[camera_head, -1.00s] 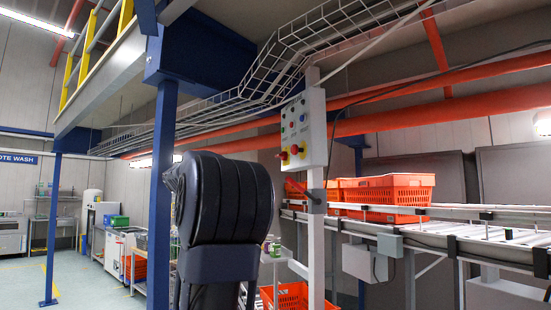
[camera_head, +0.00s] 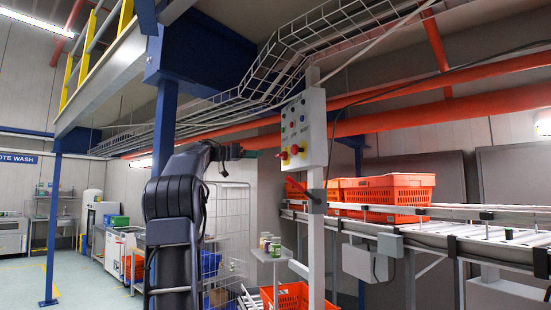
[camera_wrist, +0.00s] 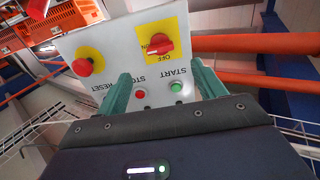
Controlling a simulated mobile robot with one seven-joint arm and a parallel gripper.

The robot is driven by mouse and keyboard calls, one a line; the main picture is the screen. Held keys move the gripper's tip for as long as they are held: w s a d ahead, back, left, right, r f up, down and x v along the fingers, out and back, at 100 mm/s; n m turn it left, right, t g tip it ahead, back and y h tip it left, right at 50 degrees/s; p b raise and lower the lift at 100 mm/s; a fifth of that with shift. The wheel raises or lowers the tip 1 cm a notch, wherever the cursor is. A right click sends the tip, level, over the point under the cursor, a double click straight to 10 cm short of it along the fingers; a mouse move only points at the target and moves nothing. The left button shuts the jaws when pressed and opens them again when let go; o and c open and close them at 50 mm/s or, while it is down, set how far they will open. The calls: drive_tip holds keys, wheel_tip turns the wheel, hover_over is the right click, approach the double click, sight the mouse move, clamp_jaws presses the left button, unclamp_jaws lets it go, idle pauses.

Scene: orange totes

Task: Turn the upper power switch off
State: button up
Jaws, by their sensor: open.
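A white control panel (camera_head: 305,125) stands on a post in the head view. Its red rotary power switch (camera_head: 284,156) sits on a yellow plate at the panel's lower left. In the wrist view the panel is upside down. The switch (camera_wrist: 157,46) shows there ahead of my fingers, its handle roughly sideways, with ON and OFF lettering beside it. My gripper (camera_head: 250,153) is left of the panel in the head view. In the wrist view my gripper (camera_wrist: 163,88) has its two teal fingers wide apart with nothing between them, seemingly short of the switch.
A round red button (camera_wrist: 82,67) on a second yellow plate sits beside the switch. The small red and green STOP and START buttons (camera_wrist: 176,86) lie between my fingers' view lines. Orange crates (camera_head: 388,190) stand on the conveyor behind.

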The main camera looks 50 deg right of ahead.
sight(277, 156)
drive_tip(key=x, duration=1)
drive_tip(key=c, duration=1)
